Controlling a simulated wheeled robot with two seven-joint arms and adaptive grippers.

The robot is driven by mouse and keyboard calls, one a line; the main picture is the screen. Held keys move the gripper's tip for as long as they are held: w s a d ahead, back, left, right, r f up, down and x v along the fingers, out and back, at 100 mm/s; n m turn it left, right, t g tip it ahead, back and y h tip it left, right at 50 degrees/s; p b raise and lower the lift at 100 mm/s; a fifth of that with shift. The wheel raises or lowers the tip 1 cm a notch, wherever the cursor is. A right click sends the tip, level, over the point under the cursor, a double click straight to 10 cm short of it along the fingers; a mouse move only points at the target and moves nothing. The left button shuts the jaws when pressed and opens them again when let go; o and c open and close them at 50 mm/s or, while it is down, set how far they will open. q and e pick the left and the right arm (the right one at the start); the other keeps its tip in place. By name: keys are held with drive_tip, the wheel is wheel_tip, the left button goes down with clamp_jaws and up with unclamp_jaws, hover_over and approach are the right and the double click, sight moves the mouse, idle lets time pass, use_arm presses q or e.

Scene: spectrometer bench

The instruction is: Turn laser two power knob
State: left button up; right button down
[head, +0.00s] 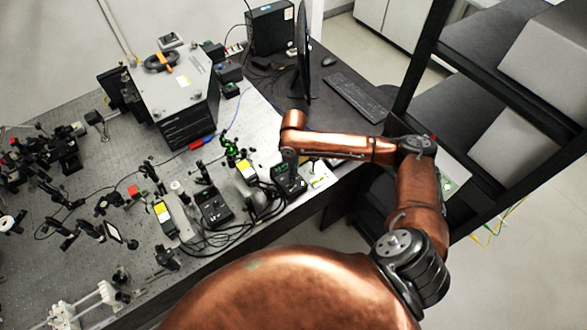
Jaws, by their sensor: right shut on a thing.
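My right gripper (287,160) reaches down from the wrist of my copper arm onto a small black control box (290,184) near the bench's right front edge. It is shut on a knob of this box. The knob itself is hidden by the gripper and too small to make out. A second, similar black control box (214,208) stands to the left, with small light markings on its top. I cannot read any label saying which box belongs to laser two. My left gripper is not in view.
Grey laser modules with yellow labels (246,170) and (162,211) stand left of the boxes, with black cables looping in front. Optics crowd the left of the bench. A keyboard (355,98) and monitor (303,55) are behind my arm; a dark shelf rack (425,55) is at right.

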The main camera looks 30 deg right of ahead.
drive_tip(key=c, duration=1.9)
unclamp_jaws()
wheel_tip(320, 180, up, 12)
